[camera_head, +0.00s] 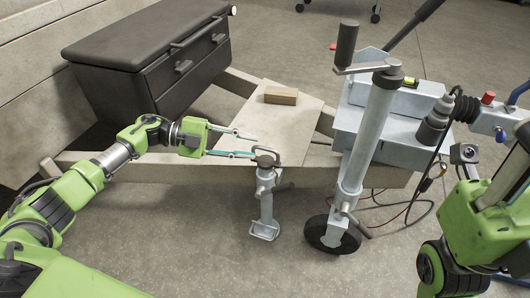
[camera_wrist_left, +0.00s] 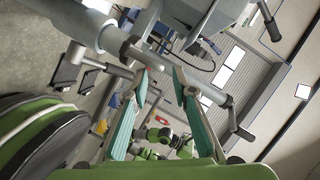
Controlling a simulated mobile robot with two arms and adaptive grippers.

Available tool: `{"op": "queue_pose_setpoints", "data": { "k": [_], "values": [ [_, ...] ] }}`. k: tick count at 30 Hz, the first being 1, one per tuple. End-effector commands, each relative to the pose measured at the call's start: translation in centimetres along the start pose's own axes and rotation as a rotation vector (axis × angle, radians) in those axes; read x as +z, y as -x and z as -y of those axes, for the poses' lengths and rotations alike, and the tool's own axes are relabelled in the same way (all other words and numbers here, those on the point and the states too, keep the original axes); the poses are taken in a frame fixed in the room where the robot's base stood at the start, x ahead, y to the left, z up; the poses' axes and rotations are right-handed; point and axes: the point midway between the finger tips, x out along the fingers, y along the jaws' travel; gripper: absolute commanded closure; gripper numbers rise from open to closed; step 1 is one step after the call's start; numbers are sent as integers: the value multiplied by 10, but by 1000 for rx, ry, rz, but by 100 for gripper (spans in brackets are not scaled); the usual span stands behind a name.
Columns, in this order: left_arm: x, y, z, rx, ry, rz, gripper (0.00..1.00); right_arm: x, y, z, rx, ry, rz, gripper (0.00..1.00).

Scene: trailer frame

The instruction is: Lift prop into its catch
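The prop (camera_head: 266,204) is a short grey metal leg with a flat foot plate. It hangs upright at the front of the trailer frame, with a dark bent handle at its top. I cannot make out its catch clearly. My left gripper (camera_head: 254,147) is open just left of the prop's top, its two teal fingers apart and pointing right. In the left wrist view the open fingers (camera_wrist_left: 160,80) are before a grey metal bar (camera_wrist_left: 178,68) that crosses near their tips; contact cannot be told. My right arm is at the right edge, its fingers out of sight.
A wooden block (camera_head: 281,95) lies on the frame's plate (camera_head: 240,120). A jockey wheel (camera_head: 333,234) on a grey post (camera_head: 369,140) with a crank stands right of the prop. A black toolbox (camera_head: 150,50) is behind my left arm. Cables (camera_head: 418,200) hang at right.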

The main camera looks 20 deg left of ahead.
Motion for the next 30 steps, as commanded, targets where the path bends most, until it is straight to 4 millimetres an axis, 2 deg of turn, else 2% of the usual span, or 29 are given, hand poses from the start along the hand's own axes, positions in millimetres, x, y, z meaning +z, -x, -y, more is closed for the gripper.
{"op": "queue_pose_setpoints", "data": {
  "k": [3, 9, 20, 21, 24, 30],
  "values": [
    [1, -24, -2, -1, -2, -2, 75, -3, -1, 2, -9, 3, -25, 60],
    [1, -47, -1, -1, -2, -1, 75, -6, -6, 3, -18, 7, -48, 60],
    [1, -53, 0, 0, 0, 2, 75, -6, -9, 3, -21, 7, -53, 60],
    [1, -53, 0, 0, 0, 2, 78, -6, -9, 3, -21, 7, -53, 60],
    [1, -53, 0, -1, -1, 2, 100, -6, -9, 3, -21, 7, -53, 60],
    [0, -52, 2, -2, -3, 3, 100, -7, -10, 3, -21, 7, -54, 60]
  ]
}}
